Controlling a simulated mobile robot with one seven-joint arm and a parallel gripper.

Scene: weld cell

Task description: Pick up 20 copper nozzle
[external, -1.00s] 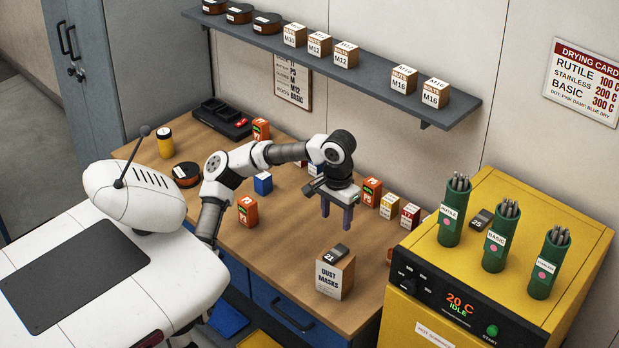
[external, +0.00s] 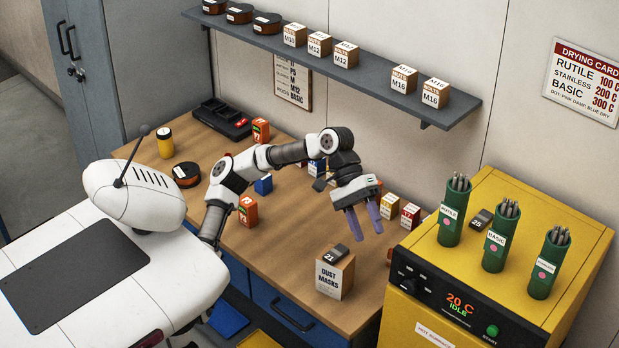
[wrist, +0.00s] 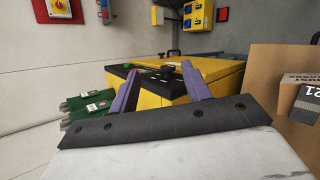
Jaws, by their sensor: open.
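I cannot make out a copper nozzle marked 20 in either view. My gripper (external: 365,234) is open and empty, its purple fingers hanging above the right part of the bench. In the wrist view its two fingers (wrist: 160,68) stand apart with nothing between them. Small boxes stand on the bench: a yellow-and-white one (external: 390,206) and a red-and-white one (external: 410,215) behind the gripper, and an orange one (external: 248,210) nearer the left. The arm hides part of the back row, and the labels there are too small to read.
A dust masks box (external: 335,278) with a dark item marked 21 (external: 336,255) stands below the gripper. The yellow oven (external: 430,265) borders the bench on the right, with green rod holders (external: 448,222) on top. A shelf (external: 370,85) runs above the bench.

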